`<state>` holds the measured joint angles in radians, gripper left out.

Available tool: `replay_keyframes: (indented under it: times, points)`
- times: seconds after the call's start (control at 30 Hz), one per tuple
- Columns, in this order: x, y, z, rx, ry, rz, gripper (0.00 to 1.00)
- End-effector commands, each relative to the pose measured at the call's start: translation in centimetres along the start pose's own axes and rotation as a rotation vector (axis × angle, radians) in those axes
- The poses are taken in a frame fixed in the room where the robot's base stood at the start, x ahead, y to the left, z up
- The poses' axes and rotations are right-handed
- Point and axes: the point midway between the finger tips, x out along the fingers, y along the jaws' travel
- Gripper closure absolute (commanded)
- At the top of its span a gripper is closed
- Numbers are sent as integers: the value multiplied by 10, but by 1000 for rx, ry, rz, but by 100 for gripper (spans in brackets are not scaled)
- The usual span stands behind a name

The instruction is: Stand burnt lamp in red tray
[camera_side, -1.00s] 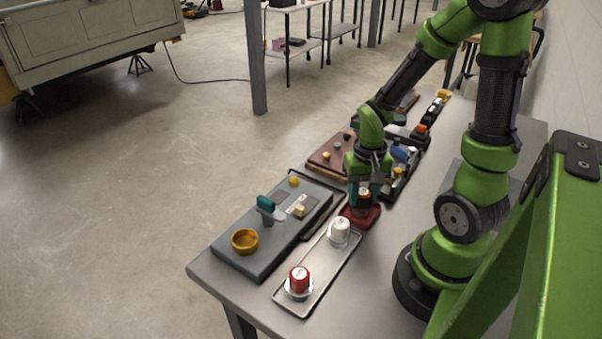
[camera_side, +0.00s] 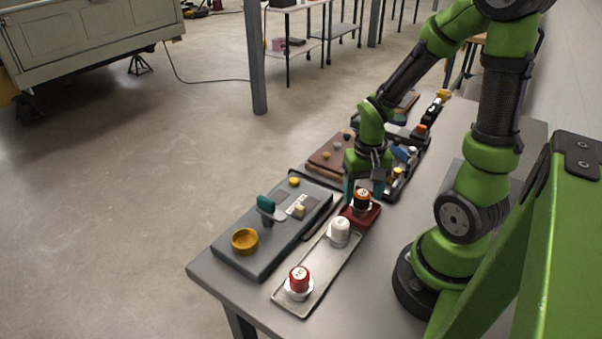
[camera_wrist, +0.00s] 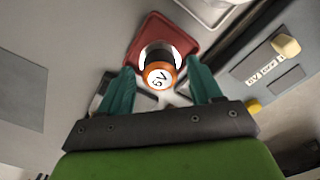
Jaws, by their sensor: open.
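The burnt lamp (camera_side: 362,199) is a dark cylinder with an orange top, and it stands upright in the red tray (camera_side: 372,217). My gripper (camera_side: 364,190) is open just above and behind the lamp in the side view. In the wrist view its teal fingers (camera_wrist: 160,85) are spread on either side of the lamp, apart from it.
A metal tray (camera_side: 322,268) holds a white lamp (camera_side: 340,230) and a red lamp (camera_side: 299,279). A grey panel (camera_side: 262,252) with an orange ring (camera_side: 245,240) and a teal-handled switch (camera_side: 266,206) lies to the left. Boxes with small parts crowd the table behind my gripper.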

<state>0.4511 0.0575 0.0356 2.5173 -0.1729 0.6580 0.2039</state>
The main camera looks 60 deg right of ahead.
Motion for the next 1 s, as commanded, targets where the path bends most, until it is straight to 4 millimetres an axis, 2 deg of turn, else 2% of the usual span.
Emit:
replay_keyframes:
  times: [0.4, 0.67, 0.77, 0.83, 1.0]
  points:
    - [-83, 0, 0, -1, 7, -2, 36]
    - [-111, -2, 1, -7, 10, -7, 36]
    - [-123, -18, 7, -62, 69, -56, 36]
    - [-136, -37, 16, -132, 144, -124, 36]
    - [-172, -82, 49, -310, 328, -333, 36]
